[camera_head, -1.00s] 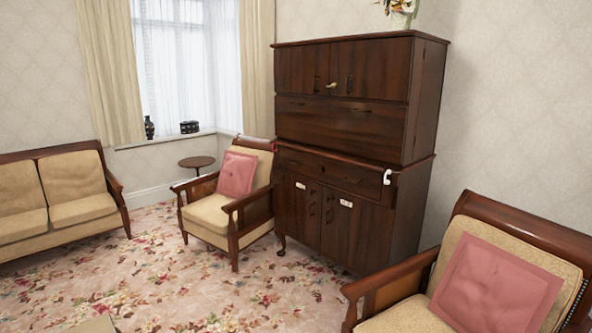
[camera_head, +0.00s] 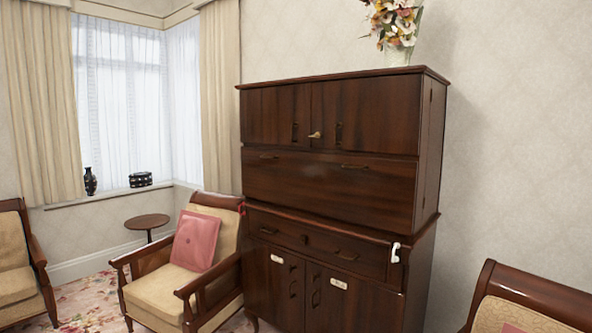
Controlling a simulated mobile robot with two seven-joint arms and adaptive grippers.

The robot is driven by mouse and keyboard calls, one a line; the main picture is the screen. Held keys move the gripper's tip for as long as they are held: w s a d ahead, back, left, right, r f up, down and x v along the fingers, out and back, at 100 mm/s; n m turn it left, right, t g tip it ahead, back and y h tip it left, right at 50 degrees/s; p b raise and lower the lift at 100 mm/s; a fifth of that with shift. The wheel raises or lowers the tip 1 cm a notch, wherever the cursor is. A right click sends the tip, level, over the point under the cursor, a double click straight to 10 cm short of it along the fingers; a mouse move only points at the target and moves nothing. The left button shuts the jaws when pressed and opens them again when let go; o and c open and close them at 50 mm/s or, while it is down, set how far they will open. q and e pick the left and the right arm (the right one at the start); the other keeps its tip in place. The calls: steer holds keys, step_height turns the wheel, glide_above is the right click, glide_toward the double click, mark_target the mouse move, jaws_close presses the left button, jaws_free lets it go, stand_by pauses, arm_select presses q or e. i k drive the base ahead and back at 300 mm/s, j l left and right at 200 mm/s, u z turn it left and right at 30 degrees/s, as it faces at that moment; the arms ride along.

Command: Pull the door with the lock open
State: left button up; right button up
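A tall dark wooden cabinet (camera_head: 330,185) stands against the wall. Its upper part has two doors, the left upper door (camera_head: 268,112) and the right upper door (camera_head: 375,112), both shut. A small brass-coloured lock piece (camera_head: 315,135) sits near the seam between them, with a dark handle on each side. Below are a wide panel, a drawer row, and two lower doors with small white pieces (camera_head: 338,283) on them. A white hook-like piece (camera_head: 395,253) is at the right end of the drawer row. Neither of my grippers shows.
An armchair with a pink cushion (camera_head: 195,240) stands close at the cabinet's left front. Another armchair (camera_head: 535,300) is at the lower right. A small round table (camera_head: 147,222) is by the window. A flower vase (camera_head: 397,52) stands on the cabinet top.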

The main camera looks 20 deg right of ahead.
mark_target(379, 113)
steer(key=i, duration=1.5)
steer(key=i+j+z, duration=0.15)
steer(key=i, duration=0.5)
steer(key=i+j+z, duration=0.2)
steer(key=i, duration=0.45)
steer(key=l, duration=0.1)
